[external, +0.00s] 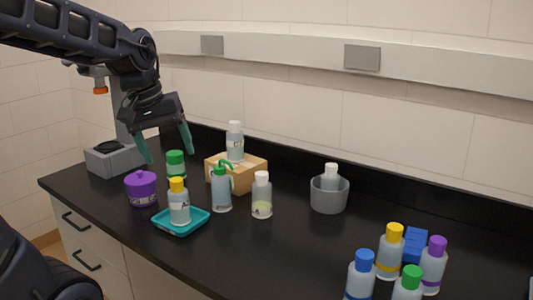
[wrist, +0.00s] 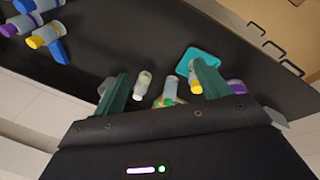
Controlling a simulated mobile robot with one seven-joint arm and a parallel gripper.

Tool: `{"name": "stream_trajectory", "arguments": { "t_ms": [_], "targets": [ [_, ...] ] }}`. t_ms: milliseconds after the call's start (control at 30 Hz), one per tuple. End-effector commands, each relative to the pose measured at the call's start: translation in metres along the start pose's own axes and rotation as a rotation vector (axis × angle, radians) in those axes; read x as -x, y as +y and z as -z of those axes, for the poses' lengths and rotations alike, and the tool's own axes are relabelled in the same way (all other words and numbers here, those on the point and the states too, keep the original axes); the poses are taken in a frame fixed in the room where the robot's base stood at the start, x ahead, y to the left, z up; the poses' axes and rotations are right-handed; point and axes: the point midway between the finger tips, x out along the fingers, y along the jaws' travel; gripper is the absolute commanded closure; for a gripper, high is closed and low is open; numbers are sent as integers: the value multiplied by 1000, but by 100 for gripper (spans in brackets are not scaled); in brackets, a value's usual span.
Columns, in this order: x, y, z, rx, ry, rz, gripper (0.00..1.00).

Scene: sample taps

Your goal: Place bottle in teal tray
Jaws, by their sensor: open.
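The teal tray (external: 198,219) lies on the black counter at left, and a bottle with a yellow cap (external: 178,204) stands upright in it. My gripper (external: 168,154) is open and empty, above the counter behind the tray, near a green-capped bottle (external: 176,165). Other bottles stand nearby: a green-topped wash bottle (external: 221,192), a white-capped bottle (external: 262,196), and a white-capped bottle on a cardboard box (external: 235,143). In the wrist view the tray (wrist: 186,65) shows beyond my open fingers (wrist: 160,85). The right finger partly hides the yellow-capped bottle.
A purple jar (external: 141,190) stands left of the tray. A grey cup (external: 329,195) holds a white-capped bottle. Several colour-capped bottles (external: 390,252) and a blue item (external: 414,243) stand at right. A grey device (external: 118,157) stands behind the jar. The counter's middle front is clear.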

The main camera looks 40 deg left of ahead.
Motion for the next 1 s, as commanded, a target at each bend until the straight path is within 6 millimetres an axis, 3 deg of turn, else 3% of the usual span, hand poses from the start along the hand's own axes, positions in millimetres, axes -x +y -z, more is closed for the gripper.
{"name": "stream_trajectory", "arguments": {
  "t_ms": [200, 400, 600, 1000],
  "targets": [
    [14, -1, -53, -351, 95, 16, 25],
    [19, -7, -83, -583, 161, 38, 25],
    [20, -10, -93, -667, 183, 49, 25],
    [20, -10, -92, -668, 184, 49, 25]
  ]
}}
